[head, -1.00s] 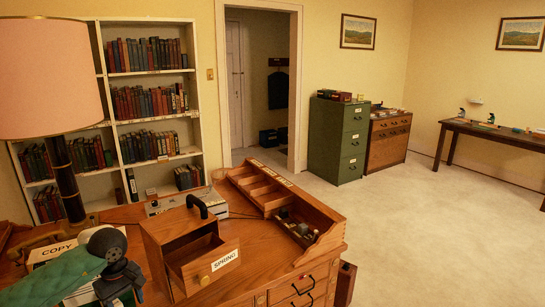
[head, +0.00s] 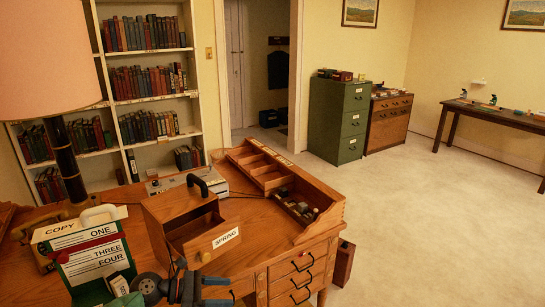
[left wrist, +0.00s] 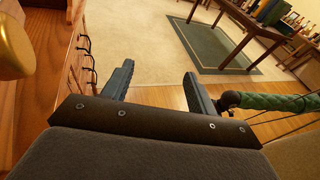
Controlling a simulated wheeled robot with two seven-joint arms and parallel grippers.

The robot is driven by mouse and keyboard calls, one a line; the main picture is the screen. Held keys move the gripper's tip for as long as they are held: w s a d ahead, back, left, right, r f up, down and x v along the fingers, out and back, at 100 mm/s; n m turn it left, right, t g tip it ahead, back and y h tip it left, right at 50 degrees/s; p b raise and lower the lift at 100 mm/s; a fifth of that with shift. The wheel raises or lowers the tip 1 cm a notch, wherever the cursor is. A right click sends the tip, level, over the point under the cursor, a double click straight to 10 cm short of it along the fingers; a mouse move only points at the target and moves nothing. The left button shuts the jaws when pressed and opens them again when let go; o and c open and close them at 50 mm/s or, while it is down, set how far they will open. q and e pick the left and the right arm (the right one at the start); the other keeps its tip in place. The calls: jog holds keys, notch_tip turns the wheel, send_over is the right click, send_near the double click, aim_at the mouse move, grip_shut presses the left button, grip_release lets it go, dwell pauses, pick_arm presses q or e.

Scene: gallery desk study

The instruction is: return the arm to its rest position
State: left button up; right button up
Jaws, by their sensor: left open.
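My left gripper (head: 218,291) is at the bottom of the head view, in front of the wooden desk (head: 255,262). Its two blue-grey fingers point right, apart, with nothing between them. The left wrist view also shows the open left gripper (left wrist: 160,88), with bare floor beyond the fingers. The desk's drawer front with dark handles (left wrist: 82,62) is to the left of the fingers there. My right gripper is in neither current view.
A wooden box (head: 170,225) with a drawer labelled SPRING (head: 226,238) stands on the desk. Labelled cards (head: 95,262) and a lamp (head: 65,160) are at left. A brass knob (left wrist: 12,48) is close in the wrist view. Open floor (head: 430,230) lies right of the desk.

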pick_arm(q)
jog(key=w+a+f+n+t+y, duration=0.1)
jog(key=w+f+n+t+y, duration=0.15)
jog(key=n+t, duration=0.55)
jog(key=w+a+f+n+t+y, duration=0.1)
jog(key=f+n+t, duration=0.3)
jog(key=n, duration=0.9)
jog(key=s+a+f+n+y, duration=0.25)
jog(key=f+n+y, duration=0.25)
jog(key=f+n, duration=0.3)
jog(key=s+a+f+n+y, duration=0.25)
jog(key=f+n+y, duration=0.25)
jog(key=f+n, duration=0.25)
jog(key=s+f+n+g+y, duration=0.2)
jog(key=s+f+n+g, duration=0.55)
jog(key=s+f, duration=0.7)
jog(key=s+d+f+n+g+h, duration=0.1)
jog(key=s+d+f+n+g, duration=0.1)
jog(key=s, duration=0.6)
jog(key=s+d+f+n+g, duration=0.2)
jog(key=s+f+g, duration=0.2)
jog(key=s+f, duration=0.2)
jog(key=shift+s+d+f+n+h, duration=0.15)
jog(key=shift+s+n+h, duration=0.25)
jog(key=shift+s, duration=0.5)
pick_arm(e)
jog(key=shift+w, duration=0.15)
